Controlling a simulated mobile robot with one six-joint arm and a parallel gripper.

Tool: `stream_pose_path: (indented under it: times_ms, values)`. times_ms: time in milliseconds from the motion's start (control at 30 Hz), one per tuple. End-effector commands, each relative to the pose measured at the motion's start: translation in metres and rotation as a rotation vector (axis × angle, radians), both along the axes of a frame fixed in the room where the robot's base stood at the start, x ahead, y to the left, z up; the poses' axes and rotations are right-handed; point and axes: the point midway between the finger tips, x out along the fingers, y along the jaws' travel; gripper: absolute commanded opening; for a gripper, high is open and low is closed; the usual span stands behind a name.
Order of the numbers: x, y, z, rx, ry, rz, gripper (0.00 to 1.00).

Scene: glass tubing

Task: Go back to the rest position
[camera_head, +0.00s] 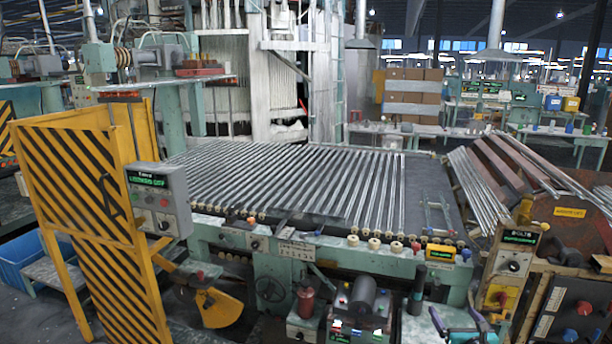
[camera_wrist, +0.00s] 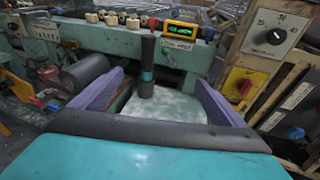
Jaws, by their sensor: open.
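My gripper (camera_head: 458,316) is at the bottom edge of the head view, right of centre, in front of the machine. In the wrist view my gripper (camera_wrist: 159,78) has its two purple fingers spread wide apart with nothing held between them. A dark upright handle with a teal band (camera_wrist: 147,68) stands beyond the fingers on a pale green surface (camera_wrist: 165,106). It appears apart from both fingers. The same dark handle (camera_head: 416,292) shows left of my gripper in the head view.
A long table of glass tubes (camera_head: 300,180) fills the middle. A yellow striped guard (camera_head: 75,190) with a control box (camera_head: 157,200) stands left. A dial panel (camera_head: 510,262) stands close right of my gripper; a dark cylinder on a box (camera_head: 364,298) is left.

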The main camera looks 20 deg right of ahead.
Motion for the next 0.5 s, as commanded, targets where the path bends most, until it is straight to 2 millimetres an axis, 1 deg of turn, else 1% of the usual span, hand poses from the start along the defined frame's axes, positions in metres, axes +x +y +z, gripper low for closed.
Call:
stream_pose_path:
  times_ms: [33,167,200,367,500]
  values:
    - [0.014,0.017,-0.009,0.007,0.008,0.031,0.94]
    - [0.043,0.057,-0.03,0.017,0.035,0.105,0.94]
    - [0.051,0.07,-0.037,0.019,0.045,0.129,0.94]
    - [0.079,0.124,-0.065,0.018,0.095,0.232,0.94]
    - [0.098,0.174,-0.091,0.007,0.144,0.332,0.94]
